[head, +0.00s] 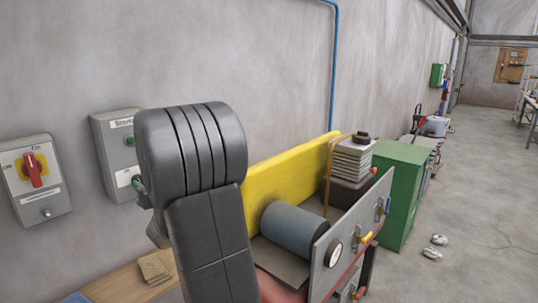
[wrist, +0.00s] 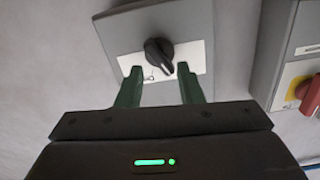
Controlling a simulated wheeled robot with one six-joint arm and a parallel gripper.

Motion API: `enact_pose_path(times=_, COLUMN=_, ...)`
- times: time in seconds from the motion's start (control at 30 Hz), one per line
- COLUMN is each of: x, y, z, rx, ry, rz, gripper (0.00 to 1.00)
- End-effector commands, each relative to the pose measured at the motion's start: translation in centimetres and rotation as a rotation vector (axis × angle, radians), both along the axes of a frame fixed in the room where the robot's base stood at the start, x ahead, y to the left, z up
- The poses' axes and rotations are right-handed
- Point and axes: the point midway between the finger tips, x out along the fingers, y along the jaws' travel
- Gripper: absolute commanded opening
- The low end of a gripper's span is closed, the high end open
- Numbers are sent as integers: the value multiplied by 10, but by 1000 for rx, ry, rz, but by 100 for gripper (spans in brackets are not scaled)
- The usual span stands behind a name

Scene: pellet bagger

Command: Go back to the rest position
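My gripper (wrist: 158,72) shows in the wrist view with two green fingers held apart and nothing between them. Just past the fingertips is a black rotary knob (wrist: 157,52) on a grey wall box (wrist: 150,22) with a white label plate. The knob appears clear of both fingers, but the exact distance is hard to judge. In the head view my dark arm hides part of what is likely the same grey box (head: 112,133), and my gripper is mostly hidden behind the arm.
A grey box with a red switch (head: 33,172) is on the wall at left. A yellow panel (head: 290,168), a blue-grey roller (head: 293,230) and a gauge plate (head: 342,243) stand right of my arm. A green cabinet (head: 402,190) is beyond. Open floor (head: 480,200) lies at right.

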Motion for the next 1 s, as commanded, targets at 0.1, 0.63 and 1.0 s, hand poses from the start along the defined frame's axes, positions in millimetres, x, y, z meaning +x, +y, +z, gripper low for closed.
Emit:
enact_pose_path(times=0.1, x=-14, y=-17, z=-3, rx=0, ry=-3, rz=-2, gripper=34)
enact_pose_path(times=0.63, x=-61, y=-72, z=-1, rx=-1, ry=-3, rz=-1, gripper=34)
enact_pose_path(times=1.0, x=-64, y=-75, z=0, rx=-2, ry=-2, rz=0, gripper=34)
